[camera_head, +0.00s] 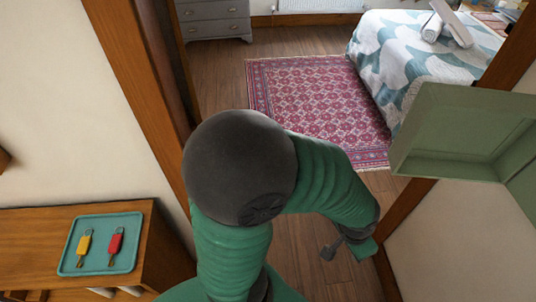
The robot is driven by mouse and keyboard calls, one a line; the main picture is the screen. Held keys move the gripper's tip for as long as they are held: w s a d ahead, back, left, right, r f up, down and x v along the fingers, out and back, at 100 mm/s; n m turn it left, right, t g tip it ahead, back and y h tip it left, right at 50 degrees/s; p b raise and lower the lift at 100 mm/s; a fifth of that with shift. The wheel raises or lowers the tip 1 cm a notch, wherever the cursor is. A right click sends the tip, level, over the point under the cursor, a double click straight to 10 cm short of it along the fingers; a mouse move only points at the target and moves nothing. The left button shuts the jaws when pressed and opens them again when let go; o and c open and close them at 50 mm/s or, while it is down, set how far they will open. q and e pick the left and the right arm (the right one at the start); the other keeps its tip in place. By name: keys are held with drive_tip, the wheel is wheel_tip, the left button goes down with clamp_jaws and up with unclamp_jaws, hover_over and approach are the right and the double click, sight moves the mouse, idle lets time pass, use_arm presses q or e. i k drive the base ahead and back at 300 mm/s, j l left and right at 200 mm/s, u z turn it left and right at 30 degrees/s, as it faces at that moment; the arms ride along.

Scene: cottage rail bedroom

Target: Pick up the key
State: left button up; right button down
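A teal tray (68,262) sits on a wooden cabinet at the lower left. In it lie two small tagged items that look like keys: a yellow one (83,244) on the left and a red one (116,243) on the right. A green arm with a dark round joint rises from the bottom, left of centre, and bends over to the right; I take it as my left. Its end, my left gripper (345,245), hangs over the floor far right of the tray. Its opening is unclear. My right gripper is out of view.
The wooden cabinet (165,262) stands against the wall beside a wooden door frame (140,85). A sage-green open box or cabinet (455,130) juts in at right. Beyond are a patterned red rug (300,95), a bed (400,50) and grey drawers (213,18).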

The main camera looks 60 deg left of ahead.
sight(83, 249)
drive_tip(key=u, duration=4.05)
drive_tip(key=j, duration=0.15)
drive_tip(key=i, duration=0.05)
